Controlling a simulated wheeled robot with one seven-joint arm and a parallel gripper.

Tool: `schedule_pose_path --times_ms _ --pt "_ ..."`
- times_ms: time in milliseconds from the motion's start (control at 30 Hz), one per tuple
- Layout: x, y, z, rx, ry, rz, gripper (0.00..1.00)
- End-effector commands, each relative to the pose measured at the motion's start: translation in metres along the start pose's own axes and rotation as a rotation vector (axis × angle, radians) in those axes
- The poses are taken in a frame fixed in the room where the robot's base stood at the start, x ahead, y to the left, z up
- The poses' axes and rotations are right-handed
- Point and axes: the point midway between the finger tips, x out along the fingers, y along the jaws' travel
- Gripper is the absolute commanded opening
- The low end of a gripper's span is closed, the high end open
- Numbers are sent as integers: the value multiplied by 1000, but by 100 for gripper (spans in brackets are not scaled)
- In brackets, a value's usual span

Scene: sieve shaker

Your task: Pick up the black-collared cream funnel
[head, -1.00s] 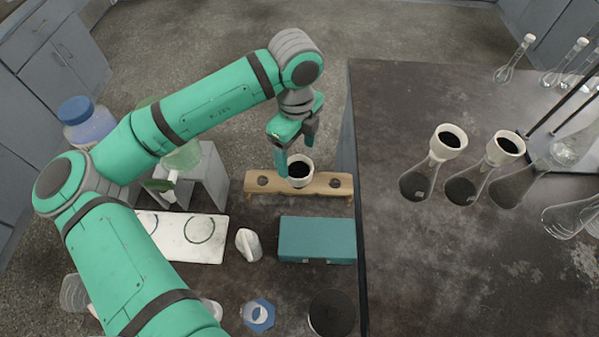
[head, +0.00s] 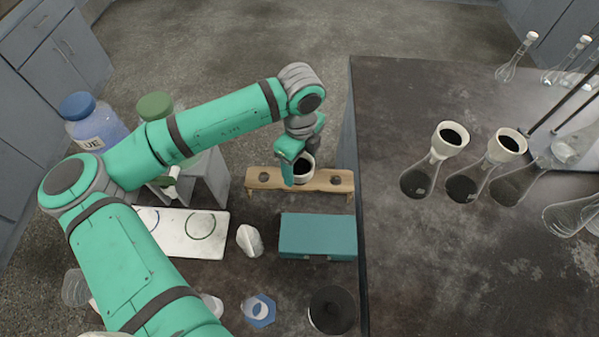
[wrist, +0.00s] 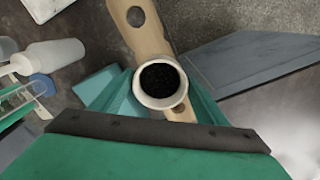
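A cream funnel (head: 304,170) with a dark inside sits in the wooden rack (head: 335,181), near its middle. It also shows in the wrist view (wrist: 160,103), mouth towards the camera; its collar is hidden there. My gripper (head: 300,160) is down at this funnel, with teal fingers on either side of its cream rim. The fingers look open, and I cannot tell whether they touch it. Two more cream funnels, a left one (head: 438,150) and a right one (head: 495,155), stand in flasks on the dark bench to the right.
A teal box (head: 318,236) lies in front of the rack. A white bottle (head: 249,240) and a white board with rings (head: 183,236) are to its left. The dark bench (head: 420,265) rises close on the right, with glass flasks and a stand.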

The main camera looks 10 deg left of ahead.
Motion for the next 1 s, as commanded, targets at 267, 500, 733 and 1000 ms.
schedule_pose_path --times_ms 267,500,733,1000 --pt "0 1 1 -3 0 0 27" --pt "-3 0 1 -3 0 -1 27" --pt "-23 0 1 -2 0 -2 27" --pt "-68 24 -19 1 0 -3 27"
